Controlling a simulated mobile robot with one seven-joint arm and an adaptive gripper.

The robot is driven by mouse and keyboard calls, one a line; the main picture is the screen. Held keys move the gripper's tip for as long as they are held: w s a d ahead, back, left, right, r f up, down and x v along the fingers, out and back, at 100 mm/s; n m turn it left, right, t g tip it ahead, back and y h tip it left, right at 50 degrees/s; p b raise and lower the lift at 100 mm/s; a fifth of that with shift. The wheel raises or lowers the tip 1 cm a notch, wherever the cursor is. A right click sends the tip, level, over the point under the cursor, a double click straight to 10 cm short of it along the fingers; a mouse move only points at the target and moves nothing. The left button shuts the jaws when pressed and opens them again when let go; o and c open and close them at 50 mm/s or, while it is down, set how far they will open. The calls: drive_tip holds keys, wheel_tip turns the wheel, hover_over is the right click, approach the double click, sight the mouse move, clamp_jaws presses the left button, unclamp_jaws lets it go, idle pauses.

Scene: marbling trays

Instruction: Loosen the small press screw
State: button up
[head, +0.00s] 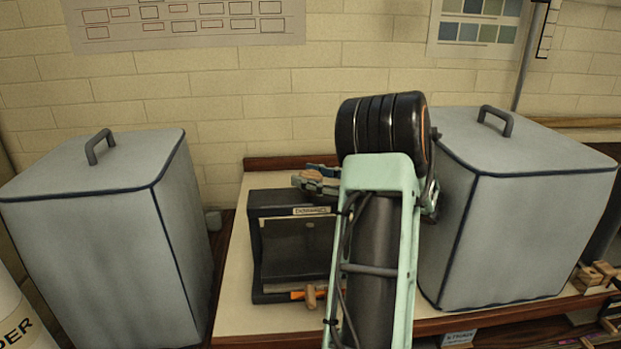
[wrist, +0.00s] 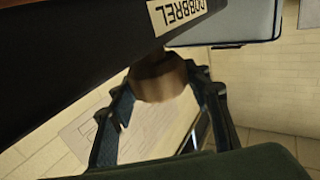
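The black press (head: 287,205) stands on the pale table, with a name label on its front edge. A brown, round wooden knob, the head of the small press screw (wrist: 158,80), sits at the press's edge, below the label. My gripper (head: 308,180) is at the top of the press, reaching in from the right. In the wrist view its two blue fingers (wrist: 162,88) lie on either side of the knob and appear to touch it. The knob's shaft is hidden in that view.
A large grey covered box (head: 105,235) stands left of the table. Another grey covered box (head: 515,215) stands close to the right of my arm. A second wooden handle (head: 311,297) with an orange part shows low on the press. A brick wall is behind.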

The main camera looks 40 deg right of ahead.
sight(310, 174)
drive_tip(key=o, duration=0.3)
drive_tip(key=shift+o, duration=0.2)
drive_tip(key=shift+f, duration=0.1)
wheel_tip(310, 174, up, 10)
drive_tip(key=shift+r, duration=0.1)
